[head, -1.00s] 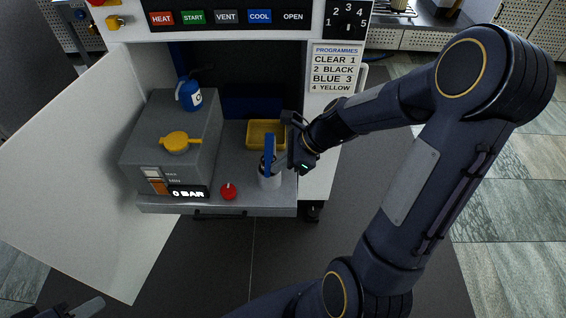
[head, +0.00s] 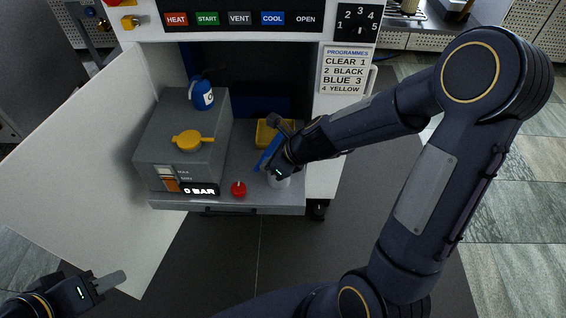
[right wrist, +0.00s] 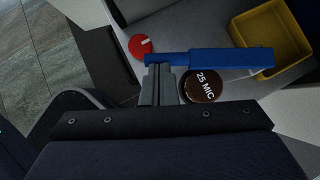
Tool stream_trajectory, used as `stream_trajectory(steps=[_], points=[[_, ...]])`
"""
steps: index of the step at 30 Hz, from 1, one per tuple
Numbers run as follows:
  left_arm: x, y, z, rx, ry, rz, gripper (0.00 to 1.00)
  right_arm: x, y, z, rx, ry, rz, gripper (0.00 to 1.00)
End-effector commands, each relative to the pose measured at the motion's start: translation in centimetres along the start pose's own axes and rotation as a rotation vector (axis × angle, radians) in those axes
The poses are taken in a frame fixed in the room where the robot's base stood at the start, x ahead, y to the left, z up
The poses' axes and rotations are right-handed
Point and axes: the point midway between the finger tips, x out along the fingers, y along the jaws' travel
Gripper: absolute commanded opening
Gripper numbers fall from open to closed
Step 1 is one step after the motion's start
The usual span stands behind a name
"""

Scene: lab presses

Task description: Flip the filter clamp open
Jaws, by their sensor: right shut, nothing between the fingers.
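The filter clamp is a blue bar (head: 268,153) at the filter cup (head: 281,181) on the machine's front shelf. In the head view it leans, with its upper end to the right. In the right wrist view the blue clamp (right wrist: 225,61) runs across beside a dark round filter face (right wrist: 204,86) marked "25 MIC". My right gripper (head: 273,171) is shut and empty, with its fingertips (right wrist: 159,68) at the left end of the bar, seemingly touching it. It partly hides the cup. My left gripper (head: 110,281) is low at the left, away from the machine; its finger gap does not show.
A red knob (head: 238,188) sits just left of the cup. A yellow tray (head: 266,133) is behind. An open white door (head: 90,190) stands at the left.

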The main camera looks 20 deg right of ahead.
Motion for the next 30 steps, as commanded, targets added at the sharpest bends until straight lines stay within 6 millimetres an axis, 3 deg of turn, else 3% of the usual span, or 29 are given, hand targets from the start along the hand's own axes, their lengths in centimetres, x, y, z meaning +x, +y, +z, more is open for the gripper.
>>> stream_trajectory(steps=[13,30], points=[[0.5,-0.2,0.3,0.0,0.0,0.0,0.36,2.8,0.4,3.1,0.325,0.001,-0.266,0.0],[0.3,-0.1,0.1,0.0,0.0,0.0,0.36,6.0,-1.9,7.2,0.695,0.001,-0.571,0.0]])
